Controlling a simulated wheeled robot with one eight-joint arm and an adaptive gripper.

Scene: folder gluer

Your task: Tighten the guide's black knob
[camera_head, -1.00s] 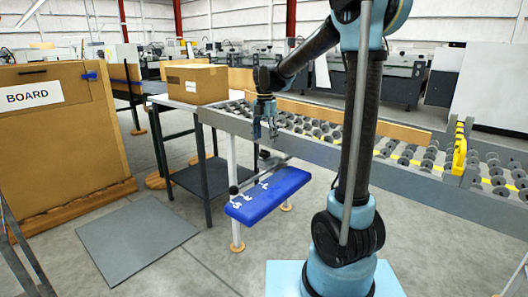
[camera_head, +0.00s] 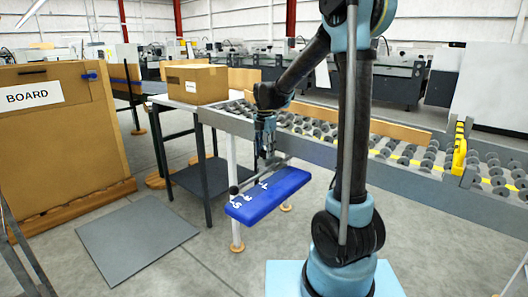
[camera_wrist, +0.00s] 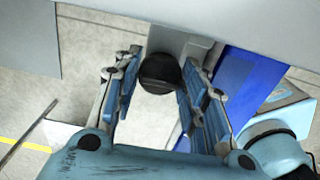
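The black knob (camera_wrist: 160,73) is round and sits on a grey bracket in the wrist view. My gripper (camera_wrist: 162,57) is open, with one blue finger on either side of the knob and gaps visible between.
The roller conveyor (camera_head: 345,157) runs behind my gripper. A dark ball-like end (camera_head: 234,190) shows at the pad's left edge. A cardboard box (camera_head: 197,84) stands on the table at left. A grey mat (camera_head: 137,238) lies on open floor.

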